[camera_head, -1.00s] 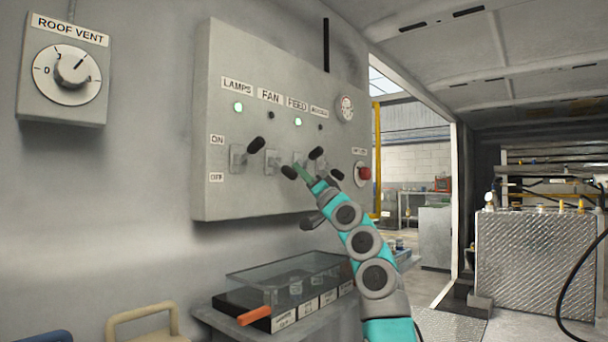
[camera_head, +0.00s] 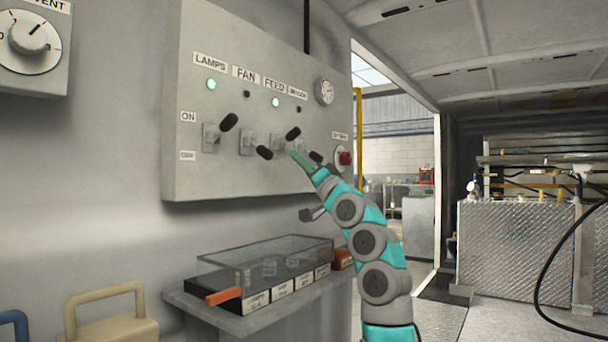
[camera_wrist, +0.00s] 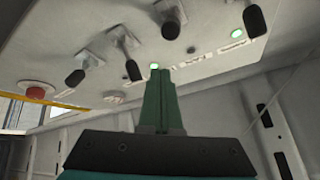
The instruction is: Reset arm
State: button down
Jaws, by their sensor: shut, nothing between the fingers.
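My gripper (camera_head: 297,156) is teal with green fingers. It is shut and empty, in front of the grey switch panel (camera_head: 190,165). In the head view its tip overlaps the area just below the FEED lever (camera_head: 292,134); I cannot tell the gap to the panel. The LAMPS lever (camera_head: 229,122) and the FEED lever point up. The FAN lever (camera_head: 264,152) and the fourth lever (camera_head: 315,157) point down. Lamps above LAMPS and FEED glow green. In the wrist view the shut fingers (camera_wrist: 160,78) point toward the panel, with several black lever handles beyond them.
A red knob (camera_head: 345,158) sits at the panel's right. Below is a shelf (camera_head: 185,299) with a clear-covered box (camera_head: 262,262) and an orange handle (camera_head: 223,297). The roof vent dial (camera_head: 28,37) is at upper left. A doorway and a metal tread-plate cabinet (camera_head: 510,245) lie right.

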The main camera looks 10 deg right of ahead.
jog(key=s+f+b, duration=0.1)
jog(key=d+f+b, duration=0.1)
jog(key=shift+s+f+b, duration=0.1)
jog(key=shift+s+b, duration=0.25)
